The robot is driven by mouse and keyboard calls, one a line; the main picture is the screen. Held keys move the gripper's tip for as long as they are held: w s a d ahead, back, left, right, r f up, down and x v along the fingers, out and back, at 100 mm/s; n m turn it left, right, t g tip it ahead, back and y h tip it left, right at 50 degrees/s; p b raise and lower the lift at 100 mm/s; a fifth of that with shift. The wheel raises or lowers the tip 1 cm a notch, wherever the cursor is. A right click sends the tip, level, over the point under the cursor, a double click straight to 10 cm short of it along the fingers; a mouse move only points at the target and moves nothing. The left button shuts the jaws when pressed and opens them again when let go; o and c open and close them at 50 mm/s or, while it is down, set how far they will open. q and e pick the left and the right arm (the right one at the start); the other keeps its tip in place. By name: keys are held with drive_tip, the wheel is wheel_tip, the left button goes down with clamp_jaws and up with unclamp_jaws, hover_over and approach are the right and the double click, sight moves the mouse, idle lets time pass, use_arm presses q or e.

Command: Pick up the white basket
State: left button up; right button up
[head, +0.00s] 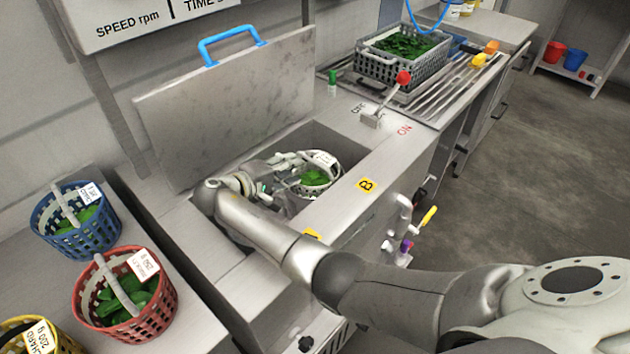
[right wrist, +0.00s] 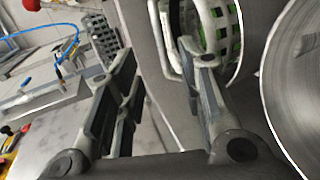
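The white basket (head: 322,183) holds green leaves and sits down in the open steel basin, with a pale label at its rim. My right gripper (head: 285,163) reaches into the basin just left of the basket and hides part of it. In the right wrist view the basket (right wrist: 238,40) is at upper right, partly behind one finger. Its white handle loops around the tip of that finger. The two fingers of the right gripper (right wrist: 155,58) stand well apart, so it is open. My left gripper is not in view.
A blue basket (head: 108,232) and a red basket (head: 167,296) with greens stand at left, with a yellow basket (head: 65,341) below. The raised lid (head: 225,110) stands behind the basin. A grey crate (head: 367,68) of greens and a red-knobbed lever (head: 403,77) are beyond.

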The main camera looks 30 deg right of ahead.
sight(312, 162)
drive_tip(key=x, duration=0.7)
drive_tip(key=shift+w+d+f, duration=0.15)
drive_tip(key=shift+d+f, duration=0.05)
drive_tip(key=shift+d, duration=0.1)
drive_tip(key=shift+c, duration=0.3)
clamp_jaws()
